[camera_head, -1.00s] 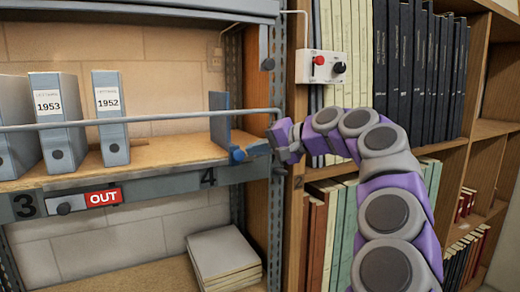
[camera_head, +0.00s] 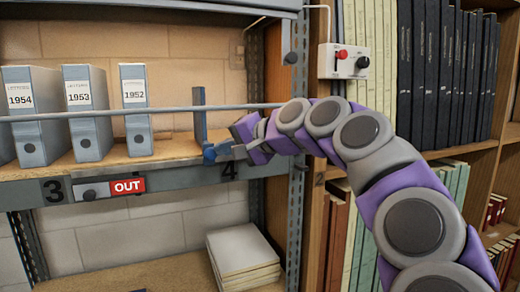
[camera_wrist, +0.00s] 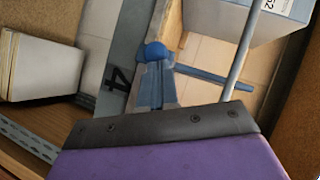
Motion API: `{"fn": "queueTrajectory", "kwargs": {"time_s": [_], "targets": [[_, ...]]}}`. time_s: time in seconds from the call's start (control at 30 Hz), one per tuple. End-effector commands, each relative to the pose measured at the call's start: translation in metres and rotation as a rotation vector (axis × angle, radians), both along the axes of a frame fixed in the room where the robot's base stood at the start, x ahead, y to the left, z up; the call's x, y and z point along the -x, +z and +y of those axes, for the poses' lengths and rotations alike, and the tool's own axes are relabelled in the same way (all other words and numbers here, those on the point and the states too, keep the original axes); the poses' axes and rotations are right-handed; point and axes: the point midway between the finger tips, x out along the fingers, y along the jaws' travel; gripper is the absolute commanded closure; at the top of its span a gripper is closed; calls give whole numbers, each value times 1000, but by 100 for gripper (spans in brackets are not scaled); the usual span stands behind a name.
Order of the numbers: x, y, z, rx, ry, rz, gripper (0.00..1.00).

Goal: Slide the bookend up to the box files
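The bookend (camera_head: 200,115) is a thin blue-grey upright plate with a blue knob (camera_head: 209,154) at its front, standing on the wooden shelf near label 4. Grey box files marked 1954 (camera_head: 33,115), 1953 (camera_head: 88,112) and 1952 (camera_head: 136,108) stand upright to its left. A gap of bare shelf separates the bookend from file 1952. My gripper (camera_head: 222,151) reaches in from the right, its fingers closed at the knob. In the wrist view the narrow fingers (camera_wrist: 156,80) meet the blue knob (camera_wrist: 155,52), with the plate (camera_wrist: 215,75) to the right.
A thin metal rail (camera_head: 100,114) runs across the front of the files and bookend. The shelf edge carries a red OUT sign (camera_head: 128,186). A stack of pale boards (camera_head: 243,258) lies below. A switch box (camera_head: 344,62) sits on the bookcase post at right.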

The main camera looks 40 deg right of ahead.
Motion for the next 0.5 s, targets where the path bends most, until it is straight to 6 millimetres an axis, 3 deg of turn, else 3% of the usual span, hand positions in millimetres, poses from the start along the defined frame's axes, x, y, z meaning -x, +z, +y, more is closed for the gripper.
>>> {"fn": "queueTrajectory", "kwargs": {"time_s": [0.03,0.2,0.5], "targets": [[-4,-3,16,4,5,6,100],[-14,-1,55,1,4,4,100],[-24,1,92,-3,1,1,100]]}}
